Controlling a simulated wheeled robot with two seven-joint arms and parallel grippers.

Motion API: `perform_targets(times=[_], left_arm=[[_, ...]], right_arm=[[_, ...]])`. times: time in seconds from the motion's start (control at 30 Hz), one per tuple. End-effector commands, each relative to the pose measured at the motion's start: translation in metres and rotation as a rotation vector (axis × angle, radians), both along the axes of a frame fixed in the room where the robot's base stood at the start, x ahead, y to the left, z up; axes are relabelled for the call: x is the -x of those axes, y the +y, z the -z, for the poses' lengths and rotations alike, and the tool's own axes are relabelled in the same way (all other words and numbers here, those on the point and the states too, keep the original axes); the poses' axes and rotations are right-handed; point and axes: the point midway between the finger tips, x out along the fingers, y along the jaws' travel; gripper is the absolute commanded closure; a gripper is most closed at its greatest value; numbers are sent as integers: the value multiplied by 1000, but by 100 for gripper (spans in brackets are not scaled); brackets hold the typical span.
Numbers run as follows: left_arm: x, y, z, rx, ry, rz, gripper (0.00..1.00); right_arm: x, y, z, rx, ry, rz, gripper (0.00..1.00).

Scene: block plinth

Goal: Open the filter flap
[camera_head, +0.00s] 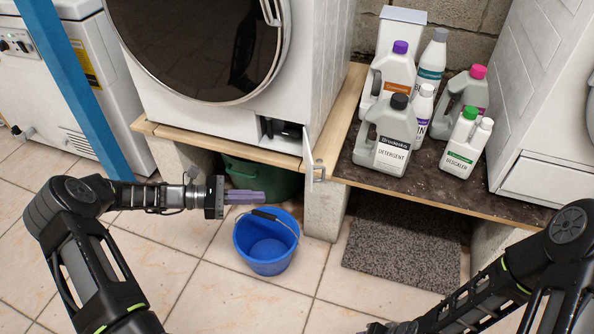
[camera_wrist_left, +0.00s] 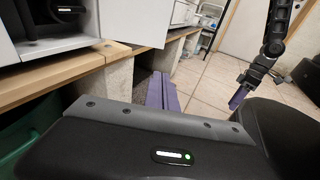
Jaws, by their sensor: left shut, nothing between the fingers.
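The filter flap (camera_head: 308,158) of the washing machine (camera_head: 225,110) stands swung open at the machine's lower right corner, seen nearly edge-on. In the left wrist view the flap (camera_wrist_left: 136,20) shows as a white panel sticking out. The filter recess (camera_head: 281,131) is uncovered, with a dark filter part inside, also seen in the left wrist view (camera_wrist_left: 52,14). My left gripper (camera_head: 262,197) is shut and empty, left of and below the flap, apart from it. Its purple fingers (camera_wrist_left: 162,93) point forward. My right gripper (camera_wrist_left: 236,101) shows small in the left wrist view; its jaw state is unclear.
A blue bucket (camera_head: 266,250) stands on the tiles just below my left gripper. A green tub (camera_head: 262,180) sits under the wooden plinth edge (camera_head: 230,149). Several bottles (camera_head: 392,140) stand on the plinth at right. A grey mat (camera_head: 400,250) lies beneath.

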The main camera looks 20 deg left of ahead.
Motion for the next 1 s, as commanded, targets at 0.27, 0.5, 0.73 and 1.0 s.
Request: perform_targets(times=[0.27,0.5,0.73,1.0], left_arm=[[-4,28,-52,161,-27,-14,100],[-4,26,-51,159,-27,-12,100],[-8,14,-50,159,-27,-8,100],[-24,-25,-48,158,-27,-8,100]], right_arm=[[1,0,-2,-1,3,-1,48],[1,0,-2,0,2,-1,48],[0,0,2,0,1,0,48],[-1,0,16,1,-4,3,48]])
